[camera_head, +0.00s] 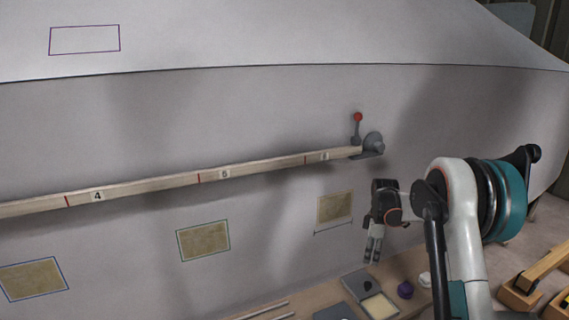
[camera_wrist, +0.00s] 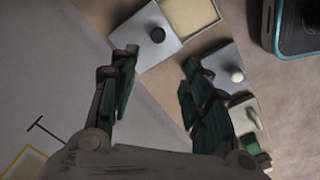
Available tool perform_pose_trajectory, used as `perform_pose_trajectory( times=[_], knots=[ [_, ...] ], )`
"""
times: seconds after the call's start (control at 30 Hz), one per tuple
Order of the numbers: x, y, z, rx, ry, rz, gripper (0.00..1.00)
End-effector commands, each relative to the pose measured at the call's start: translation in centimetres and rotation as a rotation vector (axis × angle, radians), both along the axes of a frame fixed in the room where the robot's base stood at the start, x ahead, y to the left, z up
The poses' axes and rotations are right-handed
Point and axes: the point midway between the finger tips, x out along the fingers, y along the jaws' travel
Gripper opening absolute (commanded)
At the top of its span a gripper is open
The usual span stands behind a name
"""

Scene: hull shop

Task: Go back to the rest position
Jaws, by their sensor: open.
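My gripper (camera_head: 373,250) hangs from my arm at the right of the head view, fingers pointing down. It is in front of the pale hull side (camera_head: 150,120), just right of a framed tan patch (camera_head: 335,207), and above the far part of the bench. In the wrist view my gripper (camera_wrist: 160,60) has its two dark green fingers spread apart with nothing between them. Bench top shows beyond the fingertips. I cannot tell the exact height above the bench.
A grey plate with a black knob (camera_wrist: 157,34) and one with a white knob (camera_wrist: 237,76) lie on the bench. A wooden batten (camera_head: 150,188) crosses the hull to a red-knobbed lever (camera_head: 357,118). A wooden-handled item (camera_head: 540,275) stands right.

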Motion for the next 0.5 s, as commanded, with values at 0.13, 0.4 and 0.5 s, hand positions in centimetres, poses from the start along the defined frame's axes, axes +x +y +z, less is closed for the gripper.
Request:
perform_pose_trajectory(
  times=[0.13, 0.4, 0.5],
  knots=[
    [-1.9, 1.7, 5.1, -0.005, -0.048, -0.083, 0.44],
    [-6.6, 4.8, 13.3, 0.004, -0.143, -0.253, 0.44],
    [-8.8, 6.0, 15.8, 0.012, -0.178, -0.314, 0.44]
  ],
)
